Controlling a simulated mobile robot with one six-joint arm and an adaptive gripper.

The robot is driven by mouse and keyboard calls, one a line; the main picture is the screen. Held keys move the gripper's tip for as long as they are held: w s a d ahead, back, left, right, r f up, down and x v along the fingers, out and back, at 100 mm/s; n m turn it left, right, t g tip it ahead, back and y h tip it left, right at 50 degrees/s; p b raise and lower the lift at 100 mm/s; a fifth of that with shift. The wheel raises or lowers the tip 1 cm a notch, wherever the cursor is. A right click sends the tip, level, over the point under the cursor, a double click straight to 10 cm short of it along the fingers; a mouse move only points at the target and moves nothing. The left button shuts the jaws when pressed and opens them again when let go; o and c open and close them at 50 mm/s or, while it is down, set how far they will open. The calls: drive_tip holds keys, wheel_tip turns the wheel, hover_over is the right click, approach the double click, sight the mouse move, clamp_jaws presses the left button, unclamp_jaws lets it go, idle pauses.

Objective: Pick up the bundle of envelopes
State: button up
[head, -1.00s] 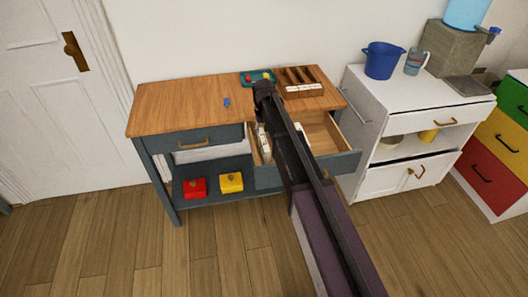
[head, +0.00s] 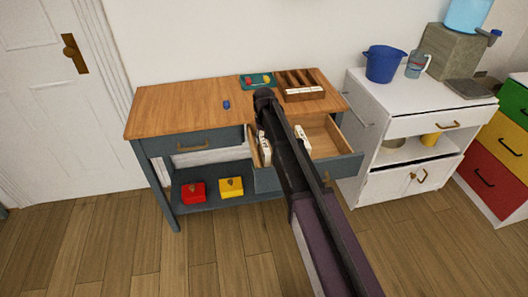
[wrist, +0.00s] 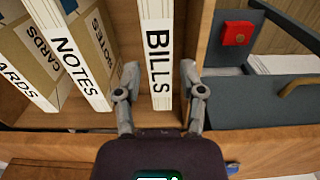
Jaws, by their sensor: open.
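The open drawer (head: 327,131) under the right side of the wooden-topped table holds upright tan bundles with white label bands. In the wrist view, the band on one bundle (wrist: 159,52) reads BILLS. This bundle stands near the drawer wall, beside bundles labelled NOTES (wrist: 72,52) and CARDS (wrist: 28,79). It also shows in the head view (head: 265,148), left of my arm. My gripper (wrist: 161,92) is open, with one finger on each side of the BILLS bundle's near end. Contact cannot be told. In the head view my arm hides the gripper and part of the drawer.
On the tabletop (head: 180,104) are a small blue object (head: 226,104), a teal tray (head: 257,87) and a slotted wooden organizer (head: 304,92). Red (head: 193,192) and yellow (head: 231,187) boxes sit on the shelf below. A white cabinet (head: 385,118) stands close on the right.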

drive_tip(key=shift+f+b, duration=2.25)
drive_tip(key=shift+f, duration=0.15)
clamp_jaws()
